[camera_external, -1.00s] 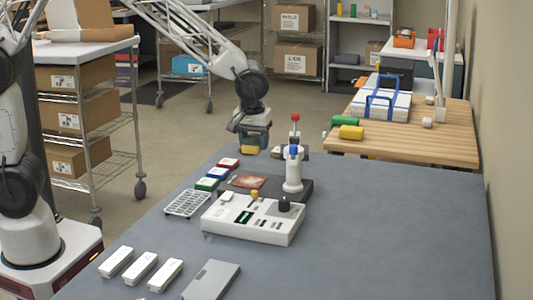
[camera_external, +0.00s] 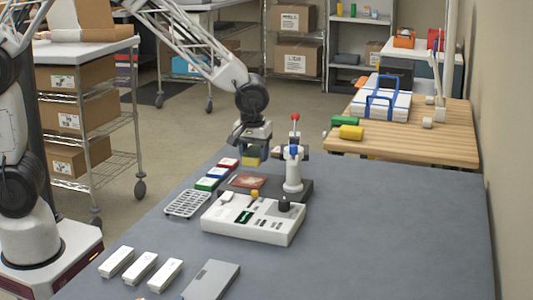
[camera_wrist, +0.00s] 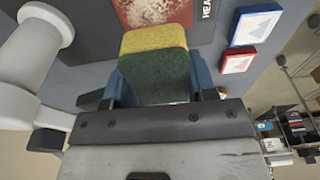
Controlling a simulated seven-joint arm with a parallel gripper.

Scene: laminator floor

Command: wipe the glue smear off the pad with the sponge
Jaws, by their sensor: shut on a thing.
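The sponge (camera_external: 250,160), yellow with a dark green face, is held in my gripper (camera_external: 251,153). In the wrist view the sponge (camera_wrist: 155,75) sits between the two blue-grey fingers of my gripper (camera_wrist: 155,85). The reddish-brown pad (camera_external: 248,181) lies on the dark base of the press, just nearer the camera than the sponge. In the wrist view the pad (camera_wrist: 182,12) shows at the top with a pale, speckled smear (camera_wrist: 148,10) on it. I cannot tell whether the sponge touches the pad; it looks slightly above its far edge.
A white press column with a red knob (camera_external: 295,118) stands right of the pad. Red, blue and green blocks (camera_external: 217,173) line its left side, near a grey rack (camera_external: 187,204). A white control box (camera_external: 253,219) is in front. The grey table's right side is clear.

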